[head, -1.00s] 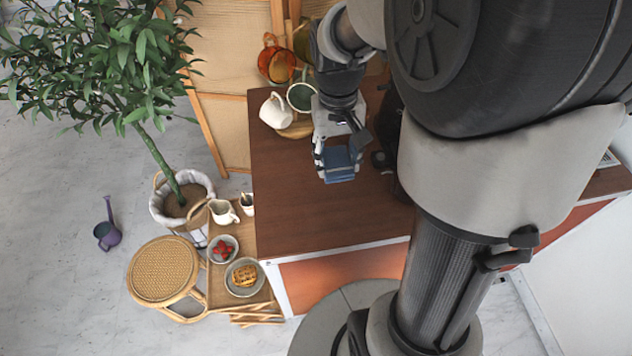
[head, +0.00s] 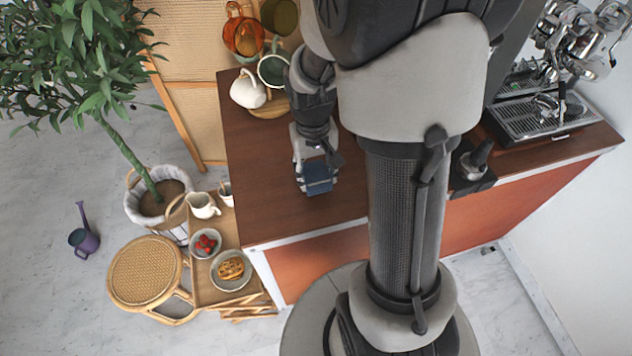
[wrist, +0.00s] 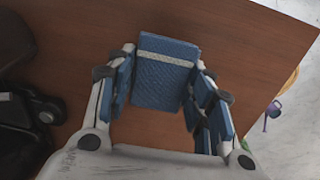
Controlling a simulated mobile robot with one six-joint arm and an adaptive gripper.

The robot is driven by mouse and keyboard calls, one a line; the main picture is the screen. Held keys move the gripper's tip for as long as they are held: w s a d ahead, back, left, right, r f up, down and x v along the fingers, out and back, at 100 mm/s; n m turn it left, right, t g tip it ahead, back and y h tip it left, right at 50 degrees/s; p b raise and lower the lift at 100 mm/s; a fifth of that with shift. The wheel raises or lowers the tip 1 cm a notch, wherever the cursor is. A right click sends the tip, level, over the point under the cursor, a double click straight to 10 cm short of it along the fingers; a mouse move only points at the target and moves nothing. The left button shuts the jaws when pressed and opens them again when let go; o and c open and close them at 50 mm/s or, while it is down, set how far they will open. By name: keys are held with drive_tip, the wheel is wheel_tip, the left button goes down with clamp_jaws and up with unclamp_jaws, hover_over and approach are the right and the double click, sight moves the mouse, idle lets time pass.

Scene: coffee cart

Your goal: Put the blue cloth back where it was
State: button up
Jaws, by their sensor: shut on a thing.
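The folded blue cloth (head: 319,179) with a pale stripe is between the fingers of my gripper (head: 316,174), over the left part of the brown countertop (head: 270,190) near its front edge. In the wrist view the cloth (wrist: 162,82) appears as a flat, textured rectangle, with the fingers of my gripper (wrist: 160,78) on both sides of it. My gripper is shut on it. I cannot tell whether the cloth touches the countertop. My arm and column hide part of the counter.
A white pitcher (head: 247,92) and a green cup (head: 273,70) stand at the back left of the counter. A knock box or tamper stand (head: 472,170) and an espresso machine (head: 545,110) are on the right. Clear wood lies left of my gripper.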

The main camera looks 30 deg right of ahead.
sight(316, 174)
drive_tip(key=shift+f+b, duration=0.6)
drive_tip(key=shift+f, duration=1.3)
drive_tip(key=shift+f, duration=0.1)
drive_tip(key=o, duration=1.5)
drive_tip(key=r+p, duration=0.2)
drive_tip(key=r, duration=0.3)
drive_tip(key=r+p, duration=0.2)
drive_tip(key=r, duration=0.4)
drive_tip(key=shift+w+a+r, duration=0.15)
drive_tip(key=shift+a, duration=0.05)
drive_tip(key=shift+a+r, duration=0.1)
drive_tip(key=shift+r, duration=0.6)
drive_tip(key=s+a+r+n+t, duration=0.1)
drive_tip(key=s+a+r, duration=0.2)
drive_tip(key=s+r, duration=0.1)
drive_tip(key=s+a+r+n+t, duration=0.1)
drive_tip(key=s+a+r+t, duration=0.1)
drive_tip(key=s+a+r, duration=0.1)
drive_tip(key=s+a+r+n+t, duration=0.1)
drive_tip(key=s+a+r, duration=0.3)
drive_tip(key=s+r, duration=0.2)
drive_tip(key=shift+s+t, duration=0.35)
drive_tip(key=shift+t, duration=0.05)
